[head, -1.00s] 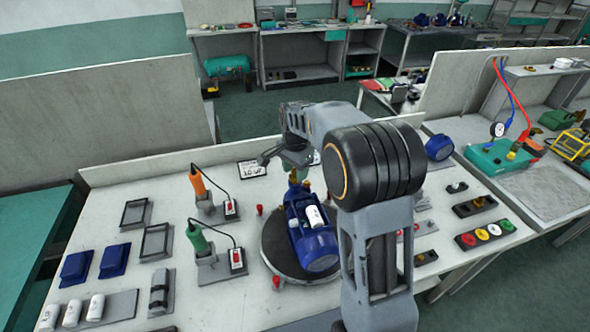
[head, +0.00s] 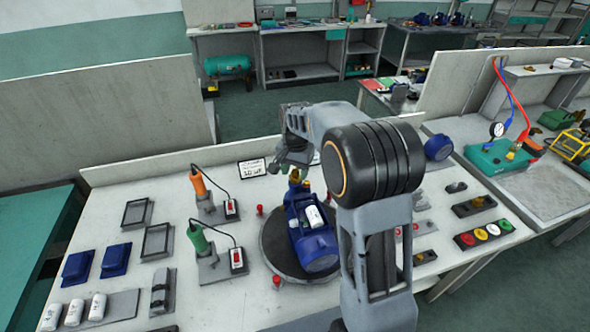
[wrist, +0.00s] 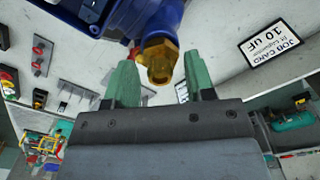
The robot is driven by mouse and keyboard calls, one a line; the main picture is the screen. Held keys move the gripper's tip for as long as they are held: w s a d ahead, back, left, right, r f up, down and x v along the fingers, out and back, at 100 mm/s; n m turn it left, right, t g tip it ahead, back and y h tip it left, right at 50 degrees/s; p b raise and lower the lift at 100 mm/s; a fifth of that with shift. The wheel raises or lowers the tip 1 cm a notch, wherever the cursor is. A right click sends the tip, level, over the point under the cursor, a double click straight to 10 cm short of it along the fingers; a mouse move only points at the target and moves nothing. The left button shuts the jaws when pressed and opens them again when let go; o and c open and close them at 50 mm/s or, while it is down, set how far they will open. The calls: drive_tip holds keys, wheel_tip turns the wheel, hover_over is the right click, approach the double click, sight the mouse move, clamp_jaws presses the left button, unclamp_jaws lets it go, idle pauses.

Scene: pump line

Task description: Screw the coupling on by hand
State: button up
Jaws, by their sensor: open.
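The brass coupling (wrist: 158,60) sits at the end port of the blue pump (wrist: 130,15) in the wrist view. My arm hides part of the pump and bench there.
A job card reading 10 uF (wrist: 271,40) stands behind the pump. Coloured buttons (head: 484,234) lie at right.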

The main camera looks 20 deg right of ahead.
drive_tip(key=n, duration=0.2)
drive_tip(key=shift+n, duration=0.3)
drive_tip(key=shift+c, duration=0.4)
clamp_jaws()
idle(0.4)
drive_tip(key=shift+f+m+p, duration=0.1)
drive_tip(key=shift+m+p, duration=0.3)
drive_tip(key=shift+m, duration=1.4)
drive_tip(key=shift+m, duration=1.7)
